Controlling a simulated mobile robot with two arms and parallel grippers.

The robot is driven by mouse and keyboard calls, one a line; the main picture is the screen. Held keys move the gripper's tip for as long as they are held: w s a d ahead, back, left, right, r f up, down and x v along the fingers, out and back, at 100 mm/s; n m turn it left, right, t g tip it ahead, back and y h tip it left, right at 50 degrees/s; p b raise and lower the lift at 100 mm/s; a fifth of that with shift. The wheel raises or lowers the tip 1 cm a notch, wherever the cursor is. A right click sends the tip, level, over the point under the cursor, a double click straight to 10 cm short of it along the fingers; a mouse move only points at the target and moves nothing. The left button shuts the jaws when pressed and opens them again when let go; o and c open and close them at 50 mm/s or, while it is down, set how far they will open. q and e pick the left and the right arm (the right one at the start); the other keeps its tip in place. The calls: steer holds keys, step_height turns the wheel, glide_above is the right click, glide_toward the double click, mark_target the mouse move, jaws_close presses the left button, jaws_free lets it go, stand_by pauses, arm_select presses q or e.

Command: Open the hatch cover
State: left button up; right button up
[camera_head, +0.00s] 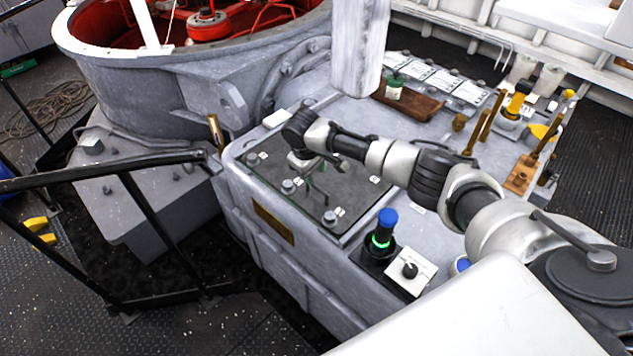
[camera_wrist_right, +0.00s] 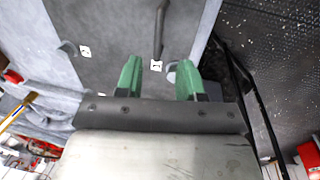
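The hatch cover (camera_head: 275,163) is a dark grey rectangular plate on top of the grey machine housing, with several small round fasteners along its edges and white number labels. It lies flat and looks closed. It fills the upper middle of the right wrist view (camera_wrist_right: 115,25). My right gripper (camera_head: 318,190) hangs over the plate, partly hidden by its wrist. In the right wrist view its green fingers (camera_wrist_right: 160,78) are apart with nothing between them. A dark bar-like handle (camera_wrist_right: 160,30) shows beyond the fingertips; contact cannot be told. My left gripper is not in view.
A blue-topped knob with a green ring (camera_head: 384,230) and a rotary switch (camera_head: 410,269) stand near the cover's front right. A wooden tray (camera_head: 418,105) and upright levers (camera_head: 490,115) are behind. A black railing (camera_head: 140,200) runs at left; a large round tub (camera_head: 150,85) stands behind.

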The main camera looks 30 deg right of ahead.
mark_target(317, 188)
steer(key=f, duration=0.2)
steer(key=d+f, duration=0.1)
steer(key=f, duration=0.3)
steer(key=shift+w+d, duration=0.15)
steer(key=shift+w, duration=0.2)
steer(key=shift+d+f, duration=0.1)
steer(key=shift+f, duration=0.45)
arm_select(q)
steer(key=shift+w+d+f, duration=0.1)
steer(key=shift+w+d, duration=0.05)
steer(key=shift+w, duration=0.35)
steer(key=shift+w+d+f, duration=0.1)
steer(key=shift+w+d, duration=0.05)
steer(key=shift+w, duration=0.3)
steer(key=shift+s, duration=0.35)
arm_select(e)
jaws_close()
